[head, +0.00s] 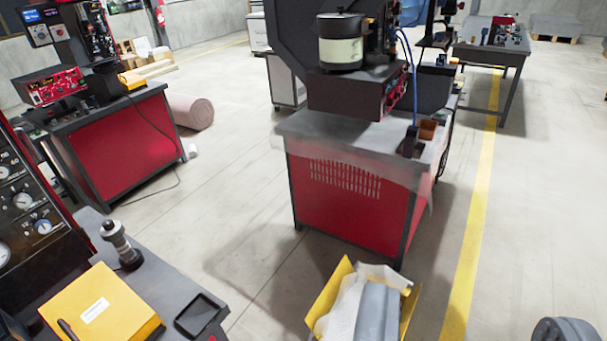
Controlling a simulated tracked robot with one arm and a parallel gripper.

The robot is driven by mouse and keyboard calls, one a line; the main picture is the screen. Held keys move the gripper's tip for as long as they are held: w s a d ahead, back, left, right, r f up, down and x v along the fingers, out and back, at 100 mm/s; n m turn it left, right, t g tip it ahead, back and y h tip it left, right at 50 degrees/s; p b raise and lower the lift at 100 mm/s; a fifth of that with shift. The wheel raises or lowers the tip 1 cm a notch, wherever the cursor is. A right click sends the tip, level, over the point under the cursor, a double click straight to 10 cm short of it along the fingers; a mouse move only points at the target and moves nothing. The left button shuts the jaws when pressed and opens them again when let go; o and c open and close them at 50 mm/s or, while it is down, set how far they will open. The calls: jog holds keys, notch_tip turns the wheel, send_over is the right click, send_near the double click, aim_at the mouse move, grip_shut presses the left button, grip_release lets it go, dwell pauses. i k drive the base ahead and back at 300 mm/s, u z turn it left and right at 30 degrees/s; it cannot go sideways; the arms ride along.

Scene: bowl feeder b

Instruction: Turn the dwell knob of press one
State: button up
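No label that reads press one can be made out, and I cannot pick out a dwell knob. A dark upright panel with several round white-faced gauges (22,201) stands at the left edge, partly cut off. A red-faced control box (54,87) sits on the red bench at the upper left; its small controls are too small to tell apart. A machine with a dark base box (345,97) and small red controls on its right side stands on the middle red bench. My gripper does not show.
The middle red bench (345,190) stands in the centre. At the lower left, a grey bench holds a yellow case (100,305) and a dark tray (201,314). A yellow bin (328,295) with cloth stands at the bottom middle.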

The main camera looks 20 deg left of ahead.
aim_at(21, 201)
jog(key=u, duration=0.35)
jog(key=i, duration=0.75)
jog(key=u, duration=0.4)
jog(key=k, duration=0.9)
jog(key=u, duration=0.2)
jog(key=i, duration=0.9)
jog(key=z, duration=0.1)
